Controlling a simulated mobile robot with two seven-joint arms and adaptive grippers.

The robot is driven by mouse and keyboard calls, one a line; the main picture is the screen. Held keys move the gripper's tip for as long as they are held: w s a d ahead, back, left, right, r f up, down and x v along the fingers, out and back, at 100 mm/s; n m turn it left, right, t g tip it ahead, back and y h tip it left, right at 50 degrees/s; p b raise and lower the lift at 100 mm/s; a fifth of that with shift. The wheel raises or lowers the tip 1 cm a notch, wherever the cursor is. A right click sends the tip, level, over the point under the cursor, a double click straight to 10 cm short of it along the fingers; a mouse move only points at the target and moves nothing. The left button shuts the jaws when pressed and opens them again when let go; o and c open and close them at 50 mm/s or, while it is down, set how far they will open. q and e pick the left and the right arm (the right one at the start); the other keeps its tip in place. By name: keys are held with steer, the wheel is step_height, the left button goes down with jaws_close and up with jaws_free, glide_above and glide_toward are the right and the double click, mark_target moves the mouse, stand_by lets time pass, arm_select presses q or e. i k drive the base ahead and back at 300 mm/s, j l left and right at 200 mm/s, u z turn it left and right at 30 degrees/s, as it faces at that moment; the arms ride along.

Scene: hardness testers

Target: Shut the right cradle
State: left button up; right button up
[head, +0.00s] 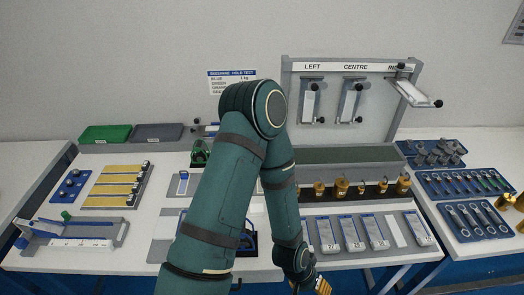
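The right cradle (412,92) is on the right end of the grey upright panel (333,128), under a partly hidden label. It is swung out, tilted down to the right past the panel's edge, with a dark knob at each end. The left cradle (309,101) and centre cradle (350,101) hang close along the panel. My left arm comes in from the bottom, left of centre, bends at a high elbow and drops to its gripper (321,286) at the bottom edge. The gripper is mostly cut off, so its opening is unclear. My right gripper is out of view.
Brass weights (340,188) stand in a row below the panel. Flat blue-edged blocks (351,233) lie in front. Blue trays (465,183) of metal parts are at right. Green (106,134) and grey (157,133) trays are at back left. My arm hides the table's middle.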

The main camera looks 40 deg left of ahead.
mark_target(414, 97)
steer(key=i+l, duration=0.2)
steer(key=l, duration=0.15)
steer(key=i+l, duration=0.15)
steer(key=l, duration=0.2)
steer(key=i+l, duration=0.2)
steer(key=l, duration=0.15)
steer(key=i+l, duration=0.2)
steer(key=l, duration=0.15)
steer(key=i+l+u, duration=0.1)
steer(key=i+l, duration=0.25)
steer(key=l, duration=0.35)
steer(key=i+l, duration=0.15)
steer(key=l, duration=0.2)
steer(key=i+l, duration=0.2)
steer(key=l, duration=0.15)
steer(key=l+u, duration=0.1)
steer(key=u, duration=1.65)
steer(key=i+l, duration=0.1)
steer(key=l, duration=0.15)
steer(key=i+l+z, duration=0.15)
steer(key=l, duration=0.1)
